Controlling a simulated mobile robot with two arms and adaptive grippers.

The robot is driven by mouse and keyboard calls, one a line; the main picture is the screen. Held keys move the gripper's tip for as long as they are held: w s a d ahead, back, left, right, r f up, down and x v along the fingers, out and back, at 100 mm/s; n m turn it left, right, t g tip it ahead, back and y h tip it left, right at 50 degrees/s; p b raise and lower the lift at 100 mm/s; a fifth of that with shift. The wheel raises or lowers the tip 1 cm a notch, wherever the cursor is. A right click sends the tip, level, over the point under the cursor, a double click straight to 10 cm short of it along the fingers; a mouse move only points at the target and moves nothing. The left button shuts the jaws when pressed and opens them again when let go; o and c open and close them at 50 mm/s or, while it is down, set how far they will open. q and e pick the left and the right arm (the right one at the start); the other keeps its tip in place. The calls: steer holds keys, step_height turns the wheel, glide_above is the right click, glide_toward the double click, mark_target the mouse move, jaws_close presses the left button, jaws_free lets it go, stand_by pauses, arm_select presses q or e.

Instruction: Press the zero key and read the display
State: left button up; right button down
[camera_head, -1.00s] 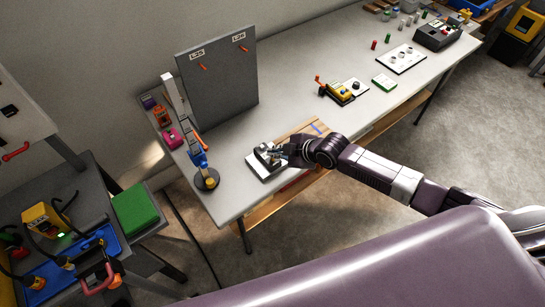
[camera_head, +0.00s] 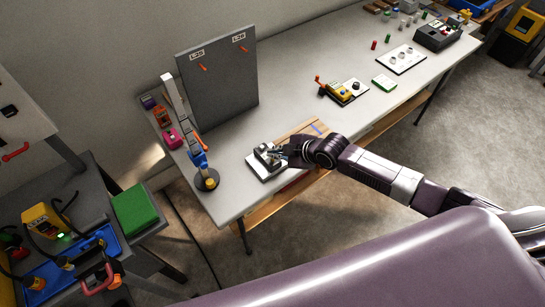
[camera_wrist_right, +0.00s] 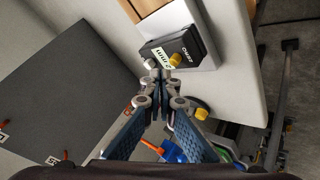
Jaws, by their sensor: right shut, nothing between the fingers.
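A small dark instrument on a white base (camera_head: 258,171) stands near the front left end of the table. In the right wrist view it is a dark box (camera_wrist_right: 203,38) with white lettering, a pale green display (camera_wrist_right: 162,55), and a yellow round knob or key (camera_wrist_right: 176,59). The reading is too small and partly covered to make out. My right gripper (camera_head: 284,153) is shut and empty, reaching in from the right over the instrument. In the wrist view its fingertips (camera_wrist_right: 161,77) are close to the display edge; I cannot tell whether they touch. My left gripper is not in view.
A grey upright panel (camera_head: 217,75) stands behind the instrument. A blue and grey stand (camera_head: 206,180) is to its left, with a pink item (camera_head: 172,138) beyond. A wooden board (camera_head: 300,131) lies behind the gripper. The table middle is mostly clear.

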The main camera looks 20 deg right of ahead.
mark_target(274, 162)
steer(key=shift+f+b, duration=0.3)
steer(key=shift+f, duration=0.15)
steer(key=shift+f+b, duration=0.3)
steer(key=shift+f, duration=0.05)
stand_by(0.4)
steer(key=shift+r, duration=0.1)
steer(key=shift+r+p, duration=0.7)
steer(key=shift+p, duration=0.05)
steer(key=shift+r, duration=0.1)
step_height(274, 162, up, 6)
steer(key=p, duration=0.5)
stand_by(0.6)
